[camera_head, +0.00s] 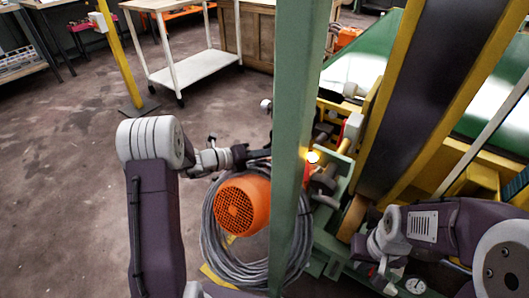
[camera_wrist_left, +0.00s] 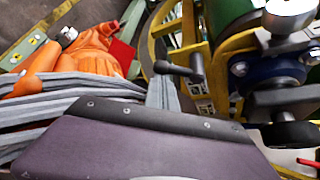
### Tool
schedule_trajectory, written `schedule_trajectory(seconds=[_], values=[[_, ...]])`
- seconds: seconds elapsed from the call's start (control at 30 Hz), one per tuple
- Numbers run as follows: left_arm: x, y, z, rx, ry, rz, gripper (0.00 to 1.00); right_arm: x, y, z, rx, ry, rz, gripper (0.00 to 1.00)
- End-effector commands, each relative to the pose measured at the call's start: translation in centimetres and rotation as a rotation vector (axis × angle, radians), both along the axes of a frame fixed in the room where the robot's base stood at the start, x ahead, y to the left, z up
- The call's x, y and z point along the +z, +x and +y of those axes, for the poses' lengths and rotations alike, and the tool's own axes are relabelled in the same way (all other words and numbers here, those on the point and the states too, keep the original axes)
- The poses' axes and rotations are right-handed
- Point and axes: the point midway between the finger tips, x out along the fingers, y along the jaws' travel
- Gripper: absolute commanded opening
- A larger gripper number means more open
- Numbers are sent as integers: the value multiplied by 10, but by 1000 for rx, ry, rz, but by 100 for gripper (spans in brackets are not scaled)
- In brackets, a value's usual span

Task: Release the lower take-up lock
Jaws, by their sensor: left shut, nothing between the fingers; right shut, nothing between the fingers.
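I cannot tell for certain which part is the lower take-up lock. In the left wrist view a dark lever with a rounded end (camera_wrist_left: 180,68) stands out before the yellow frame, and a dark knob (camera_wrist_left: 292,135) sits at the right. My left gripper (camera_head: 258,154) reaches right toward the green post (camera_head: 291,130), shut and empty; the post hides what lies behind it. My right gripper (camera_head: 380,272) is low at the right of the machine, shut and empty.
An orange motor (camera_head: 242,204) and a coil of grey cable (camera_head: 213,250) lie just below my left gripper. A yellow-edged dark belt (camera_head: 430,75) slopes up at the right. A white cart (camera_head: 195,67) stands behind. Floor at the left is clear.

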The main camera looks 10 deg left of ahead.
Motion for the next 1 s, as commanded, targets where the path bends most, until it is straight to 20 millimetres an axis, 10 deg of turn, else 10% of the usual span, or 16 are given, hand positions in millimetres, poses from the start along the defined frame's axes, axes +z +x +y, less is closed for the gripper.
schedule_trajectory(seconds=[1.0], values=[[22,9,20,1,451,-187,0,27,0,0,0,0,0,0]])
